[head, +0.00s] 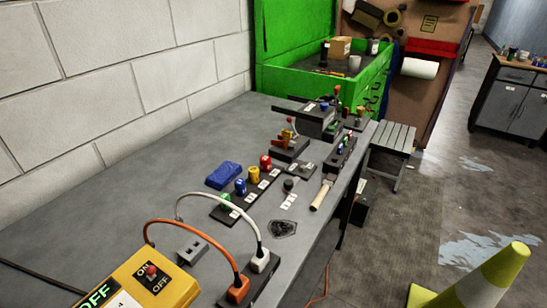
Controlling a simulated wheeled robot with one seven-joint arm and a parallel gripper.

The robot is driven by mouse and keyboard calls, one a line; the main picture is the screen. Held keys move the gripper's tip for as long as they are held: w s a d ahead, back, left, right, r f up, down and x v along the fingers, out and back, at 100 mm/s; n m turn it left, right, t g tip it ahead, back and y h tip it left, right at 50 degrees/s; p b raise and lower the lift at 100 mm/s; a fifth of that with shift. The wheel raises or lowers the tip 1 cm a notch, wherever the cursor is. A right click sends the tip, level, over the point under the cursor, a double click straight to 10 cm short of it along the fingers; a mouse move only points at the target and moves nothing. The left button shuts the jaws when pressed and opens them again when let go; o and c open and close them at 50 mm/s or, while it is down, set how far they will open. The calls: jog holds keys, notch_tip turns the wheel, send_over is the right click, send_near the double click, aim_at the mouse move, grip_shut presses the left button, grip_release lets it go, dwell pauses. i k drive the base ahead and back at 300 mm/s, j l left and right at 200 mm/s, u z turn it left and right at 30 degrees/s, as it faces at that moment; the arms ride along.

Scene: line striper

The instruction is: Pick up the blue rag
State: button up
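The blue rag (223,175) lies on the grey workbench (130,185), left of a row of coloured knobs. It looks like a small folded block with its upper face uncovered. It lies apart from the white wall, with bare bench between. My gripper does not show in the head view, so its place relative to the rag cannot be told.
Close to the rag stand green, blue, yellow and red knobs (253,173) on a dark strip. A white cable (213,197) and an orange cable (190,224) arch nearer. A yellow switch box (152,282) stands in front. Bench left of the rag is clear.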

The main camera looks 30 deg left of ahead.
aim_at(223, 174)
jog(key=i+l+u, duration=0.15)
jog(key=i+l, duration=1.45)
